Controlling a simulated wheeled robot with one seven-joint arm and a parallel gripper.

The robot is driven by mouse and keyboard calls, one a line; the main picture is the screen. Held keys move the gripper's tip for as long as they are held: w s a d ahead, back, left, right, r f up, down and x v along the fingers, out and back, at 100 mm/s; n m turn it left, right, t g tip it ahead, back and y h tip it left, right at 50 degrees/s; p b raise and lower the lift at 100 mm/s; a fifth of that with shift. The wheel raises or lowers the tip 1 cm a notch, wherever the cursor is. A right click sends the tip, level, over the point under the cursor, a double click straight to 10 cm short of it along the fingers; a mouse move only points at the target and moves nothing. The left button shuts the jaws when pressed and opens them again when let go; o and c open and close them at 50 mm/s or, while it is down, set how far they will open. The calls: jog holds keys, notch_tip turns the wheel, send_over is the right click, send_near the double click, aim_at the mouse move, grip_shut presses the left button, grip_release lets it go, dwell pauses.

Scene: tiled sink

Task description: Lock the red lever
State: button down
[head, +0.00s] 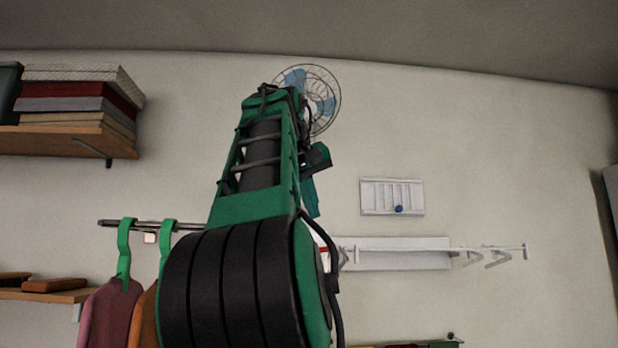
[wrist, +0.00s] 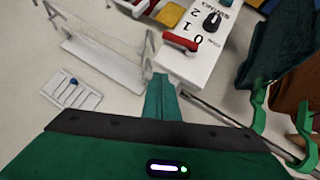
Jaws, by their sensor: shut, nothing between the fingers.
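The red lever (wrist: 181,41) shows in the wrist view on a white panel (wrist: 190,65) marked 0, 1 and 2. A small part of something red (head: 324,250) shows in the head view just right of my arm, which hides most of that area. My gripper (wrist: 160,84) is shut and empty. In the wrist view its fingertips lie below the lever in the picture, apart from it, over the panel's lower left edge. In the head view my gripper (head: 311,198) points down above the white wall fixture.
A black knob (wrist: 211,21) sits by the numbers. A metal rail (head: 150,225) with green hangers (head: 124,250) and clothes is to the left. A white panel with a blue knob (head: 398,209) and a white rack (head: 400,255) are to the right. A fan (head: 325,100) is behind my arm.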

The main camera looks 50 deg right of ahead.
jog(key=s+d+r+v, duration=0.1)
jog(key=v, duration=0.9)
jog(key=shift+s, duration=0.15)
jog(key=shift+f, duration=0.1)
jog(key=w+a+f+y, duration=0.1)
jog(key=w+f+y, duration=0.15)
jog(key=f, duration=1.15)
jog(key=w+f+y, duration=0.1)
jog(key=f+y, duration=0.2)
jog(key=f, duration=1.2)
jog(key=s+a+f+g+y, duration=0.1)
jog(key=s+a+f, duration=0.3)
jog(key=f, duration=0.8)
jog(key=s+a+f+n+g+y, duration=0.1)
jog(key=s+a+f, duration=0.3)
jog(key=f, duration=0.8)
jog(key=s+a+f+g+y, duration=0.1)
jog(key=s+a+f, duration=0.3)
jog(key=f, duration=0.8)
jog(key=shift+s+a+y, duration=0.15)
jog(key=shift+a+y, duration=0.35)
jog(key=shift+y, duration=0.15)
